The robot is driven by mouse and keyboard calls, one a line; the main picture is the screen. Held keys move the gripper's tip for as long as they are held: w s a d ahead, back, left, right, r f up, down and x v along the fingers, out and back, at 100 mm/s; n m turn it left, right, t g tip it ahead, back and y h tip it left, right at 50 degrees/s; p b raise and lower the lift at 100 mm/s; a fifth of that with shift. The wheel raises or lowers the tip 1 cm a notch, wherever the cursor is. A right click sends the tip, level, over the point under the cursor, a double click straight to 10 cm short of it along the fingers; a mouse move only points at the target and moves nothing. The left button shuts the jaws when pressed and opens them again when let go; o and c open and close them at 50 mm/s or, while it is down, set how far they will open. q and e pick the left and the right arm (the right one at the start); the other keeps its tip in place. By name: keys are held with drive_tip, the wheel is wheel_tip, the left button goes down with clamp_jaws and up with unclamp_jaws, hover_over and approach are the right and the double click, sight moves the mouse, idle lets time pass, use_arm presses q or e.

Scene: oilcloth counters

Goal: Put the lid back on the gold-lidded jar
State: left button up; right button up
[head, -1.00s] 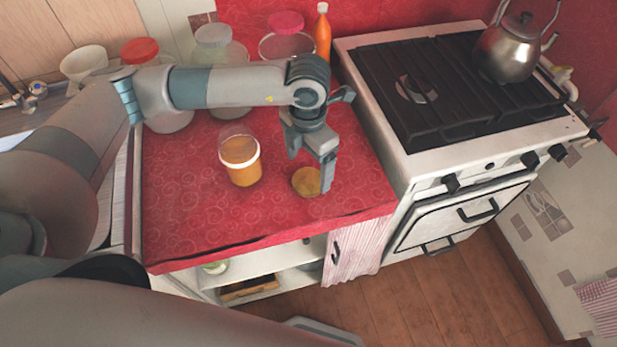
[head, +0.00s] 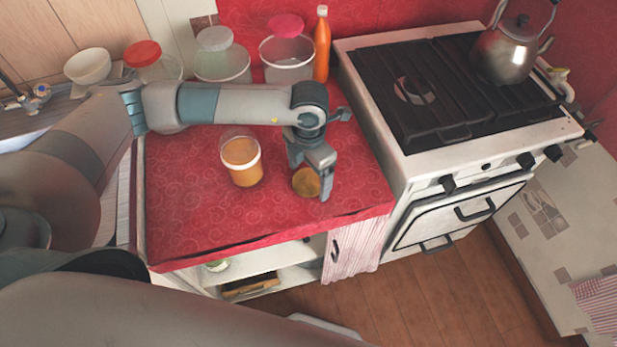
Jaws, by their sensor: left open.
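The jar (head: 243,165) stands upright and uncovered on the red counter, with amber contents and a clear upper part. The gold lid (head: 305,182) lies on the counter to the right of the jar, apart from it. My left gripper (head: 310,183) points down at the lid with its fingers apart. One finger covers part of the lid; I cannot tell whether the fingers touch it. My right gripper is not in view.
Behind my left arm stand a red-lidded jar (head: 143,52), a grey-lidded jar (head: 222,65), a pink-lidded jar (head: 287,70) and an orange bottle (head: 322,45). The stove (head: 400,150) with a kettle (head: 515,52) adjoins the red counter (head: 200,215) on the right. The counter's front left is clear.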

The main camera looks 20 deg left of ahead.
use_arm(q)
drive_tip(key=shift+f, duration=0.25)
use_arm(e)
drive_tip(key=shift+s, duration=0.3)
use_arm(q)
drive_tip(key=shift+c, duration=0.7)
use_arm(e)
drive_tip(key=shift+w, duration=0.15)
use_arm(q)
drive_tip(key=c, duration=1)
drive_tip(key=shift+r, duration=0.2)
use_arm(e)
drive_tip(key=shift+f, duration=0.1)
